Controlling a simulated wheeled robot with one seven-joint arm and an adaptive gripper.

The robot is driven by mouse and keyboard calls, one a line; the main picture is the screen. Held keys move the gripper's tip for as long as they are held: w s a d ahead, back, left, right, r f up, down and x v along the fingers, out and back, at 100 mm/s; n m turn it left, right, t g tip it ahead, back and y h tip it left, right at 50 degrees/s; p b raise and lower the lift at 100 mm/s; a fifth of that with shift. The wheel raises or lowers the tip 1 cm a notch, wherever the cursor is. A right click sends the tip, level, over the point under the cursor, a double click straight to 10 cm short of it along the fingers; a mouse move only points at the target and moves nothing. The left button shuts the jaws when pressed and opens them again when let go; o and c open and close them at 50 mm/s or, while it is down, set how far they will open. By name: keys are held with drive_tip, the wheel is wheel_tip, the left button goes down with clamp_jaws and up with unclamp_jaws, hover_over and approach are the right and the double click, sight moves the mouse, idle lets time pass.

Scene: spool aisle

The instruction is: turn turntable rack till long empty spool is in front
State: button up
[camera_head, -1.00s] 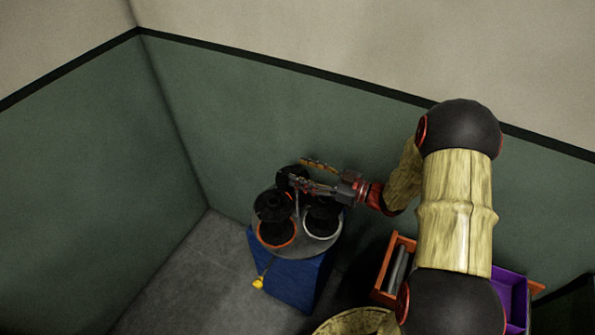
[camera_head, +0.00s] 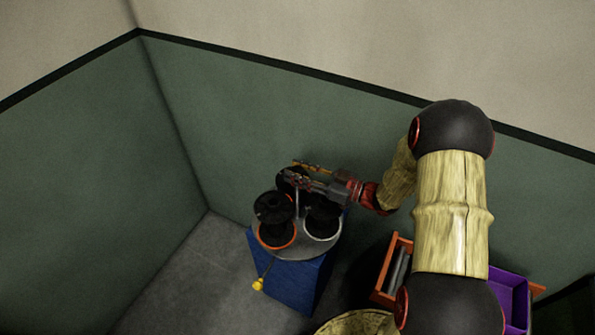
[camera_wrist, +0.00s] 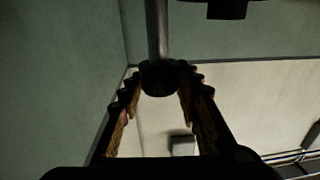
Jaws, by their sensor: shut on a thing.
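The turntable rack (camera_head: 297,250) is a grey round disc on a blue box (camera_head: 296,283). It bears a black spool (camera_head: 274,207) with an orange ring at the front left and a black spool (camera_head: 324,208) with a white ring at the front right. Another dark spool (camera_head: 287,184) is at the back, partly hidden by my gripper. I cannot tell which one is long and empty. My gripper (camera_head: 296,173) is above the disc, reaching in from the right. In the wrist view its fingers are shut on a black knob (camera_wrist: 159,76) at the end of a thin grey post (camera_wrist: 157,35).
An orange bin (camera_head: 383,270) with grey rolls and a purple bin (camera_head: 512,290) stand at the right. A round straw-coloured thing (camera_head: 358,322) is at the bottom edge. Green walls (camera_head: 250,110) close the corner behind.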

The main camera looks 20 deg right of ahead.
clamp_jaws()
idle(0.4)
drive_tip(key=n+g+y, duration=0.1)
drive_tip(key=n+g, duration=0.1)
drive_tip(key=g, duration=0.1)
drive_tip(key=n+g+y+p, duration=0.1)
drive_tip(key=n+g+y, duration=0.1)
drive_tip(key=g, duration=0.1)
drive_tip(key=shift+n+y, duration=0.3)
drive_tip(key=o, duration=0.8)
unclamp_jaws()
